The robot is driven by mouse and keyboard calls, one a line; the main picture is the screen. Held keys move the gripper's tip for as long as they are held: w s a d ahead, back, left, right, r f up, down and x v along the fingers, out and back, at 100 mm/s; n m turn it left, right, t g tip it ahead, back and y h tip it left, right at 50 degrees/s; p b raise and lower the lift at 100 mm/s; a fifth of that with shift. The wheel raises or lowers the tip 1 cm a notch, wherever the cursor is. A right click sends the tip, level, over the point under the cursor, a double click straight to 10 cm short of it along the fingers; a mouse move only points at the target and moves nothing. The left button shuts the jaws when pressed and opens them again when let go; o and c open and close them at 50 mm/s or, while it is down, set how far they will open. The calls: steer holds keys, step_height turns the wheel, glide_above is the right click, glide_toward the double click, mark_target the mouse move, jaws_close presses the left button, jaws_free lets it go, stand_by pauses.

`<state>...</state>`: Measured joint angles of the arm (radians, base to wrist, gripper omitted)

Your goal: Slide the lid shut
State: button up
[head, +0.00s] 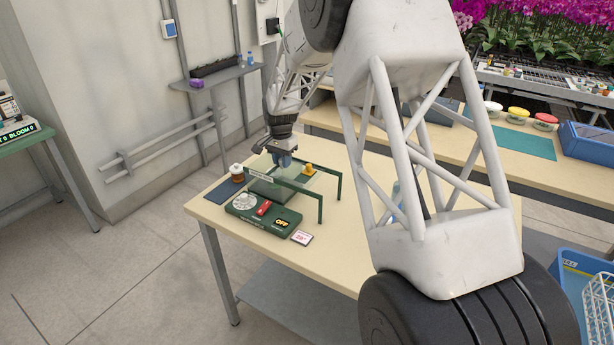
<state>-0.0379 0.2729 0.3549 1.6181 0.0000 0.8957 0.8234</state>
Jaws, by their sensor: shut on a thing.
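A green-framed box (268,200) stands on the cream table, with two dark green rails (300,186) reaching right onto thin legs. A clear, greenish lid (298,180) lies between the rails. My gripper (284,164) points down at the lid and is shut at it. The exact grip is too small to see. A small yellow-orange thing (309,169) shows just right of my gripper. How far the lid covers the box cannot be told clearly from here.
A green control panel (263,213) with a dial, red switch and "OFF" display sits in front of the box, beside a small card (302,237). A white-topped jar (237,173) and dark mat (223,191) are at left. My arm hides the table's right side.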

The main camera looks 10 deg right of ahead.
steer(key=w+a, duration=0.6)
steer(key=shift+w+a, duration=0.2)
steer(key=o, duration=0.7)
steer(key=shift+c, duration=0.2)
stand_by(0.5)
steer(key=shift+r, duration=0.1)
step_height(320, 180, up, 7)
stand_by(1.2)
steer(key=shift+s, duration=0.1)
